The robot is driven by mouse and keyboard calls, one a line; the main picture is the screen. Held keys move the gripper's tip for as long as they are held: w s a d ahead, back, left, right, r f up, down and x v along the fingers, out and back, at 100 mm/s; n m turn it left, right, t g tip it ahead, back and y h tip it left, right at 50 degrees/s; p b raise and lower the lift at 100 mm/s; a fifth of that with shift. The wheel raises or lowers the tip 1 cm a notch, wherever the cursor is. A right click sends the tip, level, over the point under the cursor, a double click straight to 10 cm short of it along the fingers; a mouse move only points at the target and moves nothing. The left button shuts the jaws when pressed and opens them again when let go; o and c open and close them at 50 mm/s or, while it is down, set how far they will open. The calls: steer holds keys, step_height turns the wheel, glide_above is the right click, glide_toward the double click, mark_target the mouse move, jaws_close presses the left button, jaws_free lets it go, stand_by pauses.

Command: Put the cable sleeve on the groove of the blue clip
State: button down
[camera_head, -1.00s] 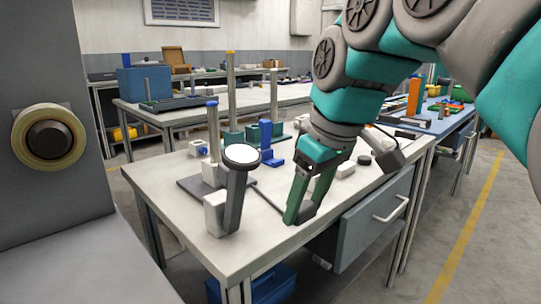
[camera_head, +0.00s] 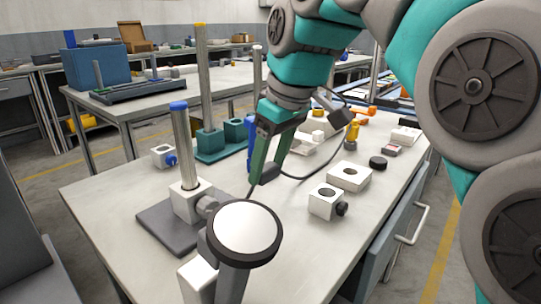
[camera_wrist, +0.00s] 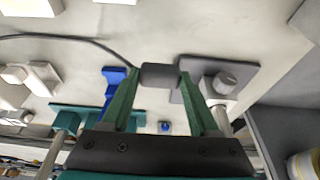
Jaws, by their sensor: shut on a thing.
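My gripper (camera_head: 262,177) is shut on the dark grey cable sleeve (camera_head: 269,174), above the workbench. In the wrist view the sleeve (camera_wrist: 160,76) lies crosswise between the tips of the green fingers (camera_wrist: 160,92). A thin dark cable (camera_head: 312,173) runs from the sleeve; in the wrist view it curves off to the left. The blue clip (camera_wrist: 113,78) shows in the wrist view just left of the left finger, apart from the sleeve and partly covered by that finger. In the head view the clip is mostly hidden behind my gripper. Its groove cannot be made out.
A grey plate (camera_head: 150,225) carries a blue-topped post (camera_head: 180,135). A tall round-topped stand (camera_head: 245,232) is at the front. A teal block (camera_head: 211,143), white blocks (camera_head: 350,177) and a black disc (camera_head: 378,163) stand around. The bench middle is fairly clear.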

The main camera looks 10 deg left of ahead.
steer(key=w+a, duration=0.1)
steer(key=w, duration=0.2)
steer(key=w+p, duration=0.1)
steer(key=w, duration=0.3)
steer(key=w+a+f, duration=0.1)
steer(key=w, duration=0.3)
steer(key=shift+a, duration=0.35)
steer(key=shift+w+f, duration=0.1)
steer(key=shift+f+p, duration=0.3)
steer(key=shift+f, duration=1.4)
steer(key=shift+f, duration=0.2)
steer(key=shift+c, duration=0.7)
jaws_free()
